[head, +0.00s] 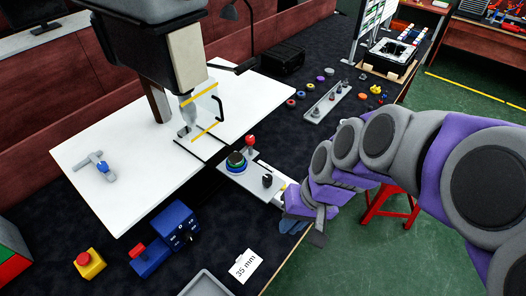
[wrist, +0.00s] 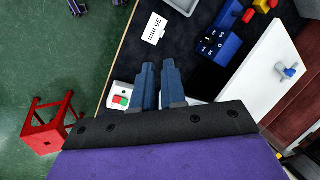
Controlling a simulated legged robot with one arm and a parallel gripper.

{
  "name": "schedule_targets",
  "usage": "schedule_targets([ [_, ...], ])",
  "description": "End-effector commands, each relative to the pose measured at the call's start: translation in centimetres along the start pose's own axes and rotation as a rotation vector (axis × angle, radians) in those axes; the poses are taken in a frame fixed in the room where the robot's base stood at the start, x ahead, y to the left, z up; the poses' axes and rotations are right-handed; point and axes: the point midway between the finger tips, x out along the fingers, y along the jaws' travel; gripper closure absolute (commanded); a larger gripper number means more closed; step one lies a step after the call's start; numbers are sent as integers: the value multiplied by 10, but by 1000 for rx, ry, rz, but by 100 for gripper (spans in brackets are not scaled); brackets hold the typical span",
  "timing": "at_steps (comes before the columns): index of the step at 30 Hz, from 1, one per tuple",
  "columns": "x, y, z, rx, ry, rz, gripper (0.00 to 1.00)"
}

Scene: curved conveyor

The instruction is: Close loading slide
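The loading slide (head: 238,176) is a light grey plate that sticks out from under the white machine table toward the near table edge. It carries a round dark knob with a green ring (head: 236,161), a red-topped lever (head: 251,141) and a small black knob (head: 267,180). My gripper (head: 293,226) hangs near the outer end of the slide, at the table edge. In the wrist view its two blue-grey fingers (wrist: 160,78) lie close together with nothing seen between them. Contact with the slide cannot be told.
A white box with red and green buttons (wrist: 121,97) is left of the fingers in the wrist view. A "35 mm" card (head: 243,265), blue switch box (head: 175,226) and yellow-red button (head: 89,263) lie on the dark tabletop. A red stool (head: 388,205) stands on the floor.

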Motion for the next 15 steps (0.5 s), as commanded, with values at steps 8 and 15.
schedule_targets([
  [8,24,-24,-115,120,139,-266,100],
  [15,49,6,-210,333,276,-416,100],
])
